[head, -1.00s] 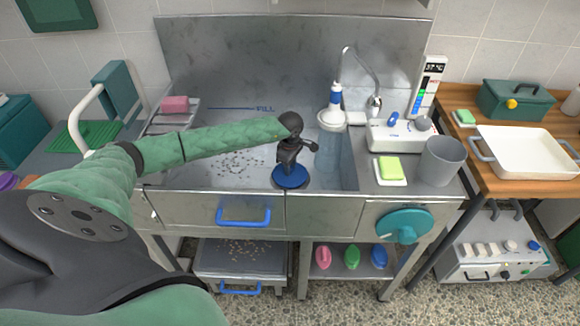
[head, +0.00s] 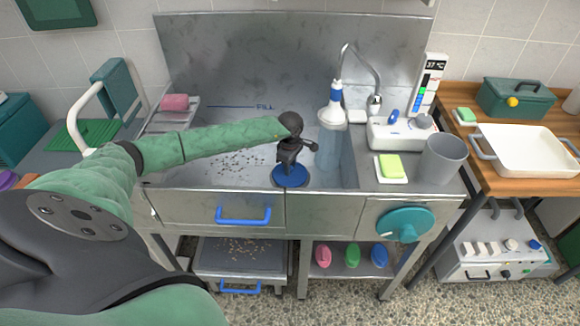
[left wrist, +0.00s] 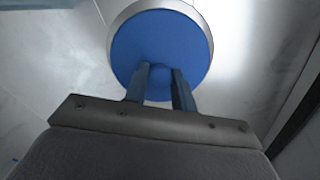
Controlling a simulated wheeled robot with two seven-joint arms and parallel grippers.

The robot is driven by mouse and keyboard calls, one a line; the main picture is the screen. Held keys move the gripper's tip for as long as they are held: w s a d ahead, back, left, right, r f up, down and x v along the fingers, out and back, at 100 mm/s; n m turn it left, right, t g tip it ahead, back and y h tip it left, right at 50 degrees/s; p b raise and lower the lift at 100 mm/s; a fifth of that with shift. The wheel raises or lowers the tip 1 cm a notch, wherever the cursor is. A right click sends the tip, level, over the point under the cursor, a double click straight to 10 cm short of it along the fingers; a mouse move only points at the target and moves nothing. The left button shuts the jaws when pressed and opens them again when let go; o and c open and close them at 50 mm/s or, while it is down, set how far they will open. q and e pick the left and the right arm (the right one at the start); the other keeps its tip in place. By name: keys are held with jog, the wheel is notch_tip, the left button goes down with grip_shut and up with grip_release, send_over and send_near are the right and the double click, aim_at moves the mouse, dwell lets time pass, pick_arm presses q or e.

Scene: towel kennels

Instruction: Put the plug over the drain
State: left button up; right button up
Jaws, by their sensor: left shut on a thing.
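The plug is a round blue disc (head: 291,178) low in the front part of the steel sink basin (head: 225,135). My left gripper (head: 288,165) is above it, pointing down. In the left wrist view the two fingers (left wrist: 161,75) are shut on a small blue grip at the middle of the plug (left wrist: 150,40). A pale metal ring shows around the plug's far edge there. The drain opening itself is not visible, and I cannot tell whether the plug touches the basin floor. My right gripper is out of view.
A clear bottle with a blue and white top (head: 331,140) stands right of my gripper. The faucet (head: 374,85) is behind it. A yellow-green sponge (head: 390,165) and a grey cup (head: 443,160) are on the right ledge. Dark specks lie on the basin floor to the left.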

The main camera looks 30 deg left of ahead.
pick_arm(q)
jog(key=shift+f+b, duration=0.4)
jog(key=shift+b, duration=0.45)
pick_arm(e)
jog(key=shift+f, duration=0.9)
pick_arm(q)
jog(key=o, duration=1.1)
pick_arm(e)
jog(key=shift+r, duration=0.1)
pick_arm(q)
jog(key=shift+r, duration=0.15)
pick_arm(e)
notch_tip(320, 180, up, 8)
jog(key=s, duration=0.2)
pick_arm(q)
notch_tip(320, 180, up, 8)
jog(key=shift+f+b, duration=0.2)
jog(key=shift+b, duration=0.75)
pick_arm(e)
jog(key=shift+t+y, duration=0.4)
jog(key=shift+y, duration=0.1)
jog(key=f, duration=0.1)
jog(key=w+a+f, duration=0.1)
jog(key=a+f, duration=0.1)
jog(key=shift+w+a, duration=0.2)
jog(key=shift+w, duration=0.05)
